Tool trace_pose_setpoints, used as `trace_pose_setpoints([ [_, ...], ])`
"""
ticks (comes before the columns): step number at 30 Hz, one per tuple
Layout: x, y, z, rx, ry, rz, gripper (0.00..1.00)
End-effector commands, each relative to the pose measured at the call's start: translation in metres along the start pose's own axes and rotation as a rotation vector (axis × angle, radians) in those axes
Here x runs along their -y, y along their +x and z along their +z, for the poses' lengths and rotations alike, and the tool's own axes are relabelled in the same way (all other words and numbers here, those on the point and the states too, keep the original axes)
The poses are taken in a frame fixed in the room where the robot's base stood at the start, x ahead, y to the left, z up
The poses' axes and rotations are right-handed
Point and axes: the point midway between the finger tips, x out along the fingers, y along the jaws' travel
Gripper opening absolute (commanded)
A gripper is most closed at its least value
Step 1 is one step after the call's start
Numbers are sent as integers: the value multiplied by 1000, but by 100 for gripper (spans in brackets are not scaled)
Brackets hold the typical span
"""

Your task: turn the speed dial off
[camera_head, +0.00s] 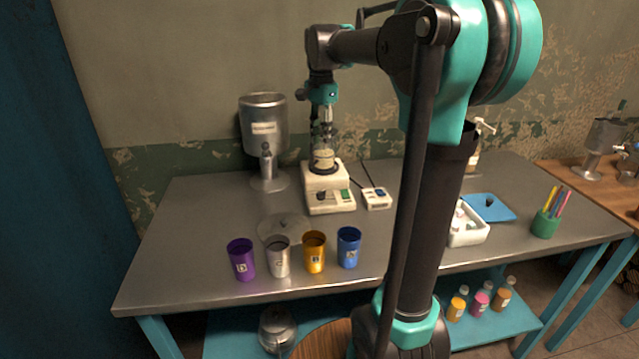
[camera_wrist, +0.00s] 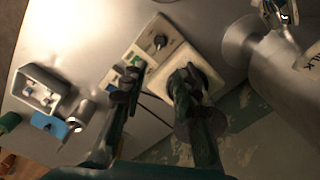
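The cream-white stirrer unit (camera_head: 329,190) stands on the steel table. Its front has a dark round dial (camera_head: 321,197) and a green panel. In the wrist view the unit's black dial (camera_wrist: 160,42) shows clearly beside the green panel (camera_wrist: 140,58). A small glass vessel with pale contents (camera_head: 323,157) appears to sit on top of the unit. My gripper (camera_head: 322,146) points down over the unit's top, behind the dial. The dial is beyond the fingertips. The right finger partly covers the unit's top.
A small white control box (camera_head: 377,199) with a cable stands right of the unit. A steel dispenser (camera_head: 264,122) stands to the left. Purple (camera_head: 241,260), silver (camera_head: 278,257), orange (camera_head: 314,253) and blue (camera_head: 348,248) cups line the front. A white tray (camera_head: 467,237) is to the right.

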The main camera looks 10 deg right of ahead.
Motion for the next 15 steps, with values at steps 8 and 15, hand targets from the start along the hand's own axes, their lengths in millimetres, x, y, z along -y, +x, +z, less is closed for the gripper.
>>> trace_pose_setpoints([
  [8, 0, 45, 0, 0, 0, 0, 30],
  [15, 0, 93, 0, 0, 0, 0, 30],
])
